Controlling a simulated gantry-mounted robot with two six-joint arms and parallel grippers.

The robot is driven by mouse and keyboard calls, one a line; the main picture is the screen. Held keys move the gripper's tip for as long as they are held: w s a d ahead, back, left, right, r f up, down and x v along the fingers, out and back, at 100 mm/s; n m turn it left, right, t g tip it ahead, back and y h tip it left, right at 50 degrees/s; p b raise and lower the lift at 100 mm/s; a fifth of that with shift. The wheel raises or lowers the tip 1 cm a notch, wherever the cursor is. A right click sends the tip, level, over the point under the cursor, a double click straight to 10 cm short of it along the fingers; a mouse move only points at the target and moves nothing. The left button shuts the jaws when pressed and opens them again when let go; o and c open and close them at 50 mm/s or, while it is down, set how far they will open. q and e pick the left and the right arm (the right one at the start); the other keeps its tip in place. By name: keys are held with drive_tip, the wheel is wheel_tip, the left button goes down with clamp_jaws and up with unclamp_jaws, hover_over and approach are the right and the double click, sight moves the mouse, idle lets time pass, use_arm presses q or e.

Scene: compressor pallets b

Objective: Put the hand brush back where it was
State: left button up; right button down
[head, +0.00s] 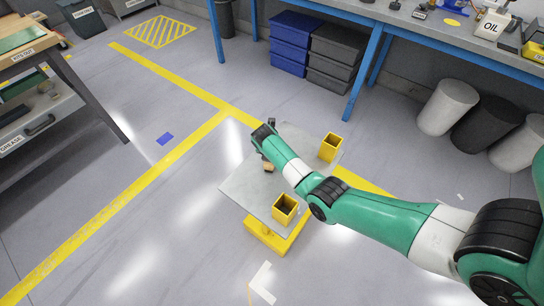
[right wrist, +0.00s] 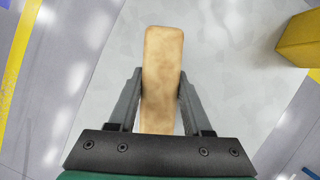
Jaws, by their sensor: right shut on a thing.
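The hand brush shows as a pale wooden block (right wrist: 162,75) in the right wrist view. My right gripper (right wrist: 160,88) is shut on it, with one finger against each long side. In the head view the right gripper (head: 268,156) is over the far left part of a grey pallet plate (head: 245,185), and a small brown bit of the brush (head: 268,168) shows below it. I cannot tell whether the brush touches the plate. Its bristles are hidden. My left gripper is in neither view.
The plate sits on a yellow base (head: 265,240). Open yellow square posts stand at its near corner (head: 285,208) and far right corner (head: 331,147). A workbench (head: 400,18) with blue legs stands behind, grey bins (head: 447,107) at right.

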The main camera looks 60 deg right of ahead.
drive_tip(key=shift+c, duration=1.7)
unclamp_jaws()
drive_tip(key=shift+f, duration=0.15)
drive_tip(key=p+v, duration=0.8)
drive_tip(key=v, duration=0.4)
drive_tip(key=shift+d+r, duration=0.1)
drive_tip(key=shift+r, duration=0.15)
drive_tip(key=shift+s, duration=0.1)
